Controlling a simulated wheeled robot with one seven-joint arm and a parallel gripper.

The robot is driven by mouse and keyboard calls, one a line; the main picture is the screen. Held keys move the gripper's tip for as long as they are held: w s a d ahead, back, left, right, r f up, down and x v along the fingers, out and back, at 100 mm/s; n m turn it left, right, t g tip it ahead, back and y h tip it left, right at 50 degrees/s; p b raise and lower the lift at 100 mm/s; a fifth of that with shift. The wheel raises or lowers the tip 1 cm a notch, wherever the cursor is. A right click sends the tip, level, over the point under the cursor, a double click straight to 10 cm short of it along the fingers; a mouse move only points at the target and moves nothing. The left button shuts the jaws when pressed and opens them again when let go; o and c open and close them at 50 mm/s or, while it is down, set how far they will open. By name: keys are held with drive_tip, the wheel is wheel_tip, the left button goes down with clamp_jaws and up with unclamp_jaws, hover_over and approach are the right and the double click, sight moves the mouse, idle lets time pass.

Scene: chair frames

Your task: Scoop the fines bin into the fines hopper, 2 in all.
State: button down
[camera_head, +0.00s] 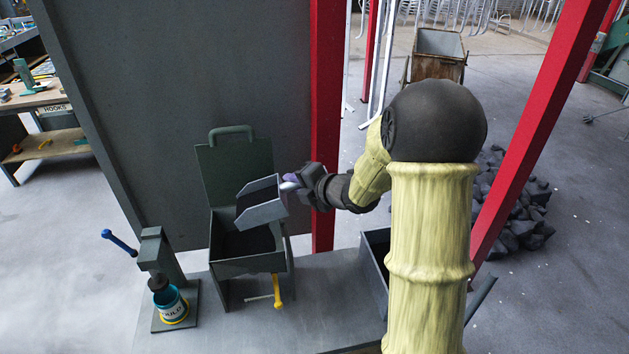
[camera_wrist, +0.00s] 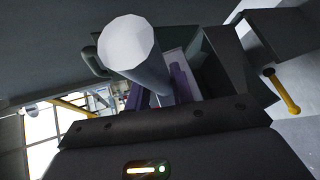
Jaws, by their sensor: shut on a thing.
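My gripper (camera_head: 298,184) is shut on the handle of a grey metal scoop (camera_head: 265,212). In the wrist view, the pale round handle (camera_wrist: 130,50) stands between my gripper's purple fingers (camera_wrist: 160,90). The scoop is above a dark green open-topped box (camera_head: 250,264) with a raised lid and a yellow-handled lever, apparently the fines hopper. The scoop's inside looks dark; I cannot tell whether it holds fines. A dark box (camera_head: 373,262), possibly the fines bin, is mostly hidden behind my arm.
A green stand with a blue-handled lever (camera_head: 120,243) and a pot (camera_head: 169,301) is left of the hopper. A grey panel (camera_head: 190,90) rises behind, beside a red post (camera_head: 326,100). A dark rubble heap (camera_head: 515,205) lies on the floor at right.

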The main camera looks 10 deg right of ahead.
drive_tip(key=shift+d, duration=0.25)
drive_tip(key=shift+r, duration=0.2)
idle(0.3)
